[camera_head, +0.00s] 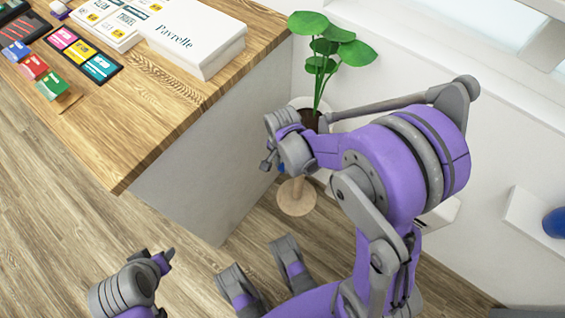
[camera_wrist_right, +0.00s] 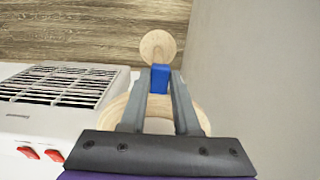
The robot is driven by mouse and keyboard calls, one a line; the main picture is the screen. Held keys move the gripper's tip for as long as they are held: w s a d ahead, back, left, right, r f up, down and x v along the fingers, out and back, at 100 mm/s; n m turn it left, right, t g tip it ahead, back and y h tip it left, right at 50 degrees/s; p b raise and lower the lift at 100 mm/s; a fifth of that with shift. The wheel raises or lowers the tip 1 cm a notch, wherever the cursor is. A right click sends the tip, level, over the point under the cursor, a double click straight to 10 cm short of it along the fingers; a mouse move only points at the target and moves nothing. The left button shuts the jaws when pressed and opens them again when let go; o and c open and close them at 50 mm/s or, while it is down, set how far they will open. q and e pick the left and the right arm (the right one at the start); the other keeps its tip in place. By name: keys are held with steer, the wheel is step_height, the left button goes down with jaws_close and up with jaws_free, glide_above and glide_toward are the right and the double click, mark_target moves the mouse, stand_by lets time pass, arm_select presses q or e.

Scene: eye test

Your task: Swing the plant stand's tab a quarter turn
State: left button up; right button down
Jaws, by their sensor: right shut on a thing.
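The plant stand has a round pale wood base (camera_head: 296,198) on the floor and a green leafy plant (camera_head: 323,50) above it. In the right wrist view its base (camera_wrist_right: 158,46) shows beyond the fingertips, and a larger wooden disc (camera_wrist_right: 118,106) lies partly hidden under the fingers. The blue tab (camera_wrist_right: 160,79) sits between my right fingertips; only a sliver of it (camera_head: 282,168) shows in the head view. My right gripper (camera_head: 268,163) is shut on the tab. My left gripper (camera_head: 170,260) is low at the left, away from the stand; its finger gap is unclear.
A wooden counter (camera_head: 150,100) with white boxes (camera_head: 200,40) and coloured cards (camera_head: 75,50) stands left of the stand. A white appliance (camera_wrist_right: 60,125) with a grille and red switches is close on the wrist view's left. A white wall is behind. Floor at lower left is clear.

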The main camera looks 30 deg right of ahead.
steer(key=shift+w, duration=0.15)
stand_by(0.3)
steer(key=w+m+b, duration=0.1)
steer(key=w+m, duration=0.6)
steer(key=w, duration=0.1)
steer(key=shift+a+m, duration=0.15)
steer(key=shift+m, duration=0.25)
stand_by(0.4)
steer(key=shift+w, duration=0.1)
stand_by(0.4)
steer(key=c, duration=0.6)
jaws_free()
steer(key=shift+c, duration=0.2)
step_height(320, 180, up, 11)
steer(key=p, duration=0.2)
steer(key=shift+p, duration=0.35)
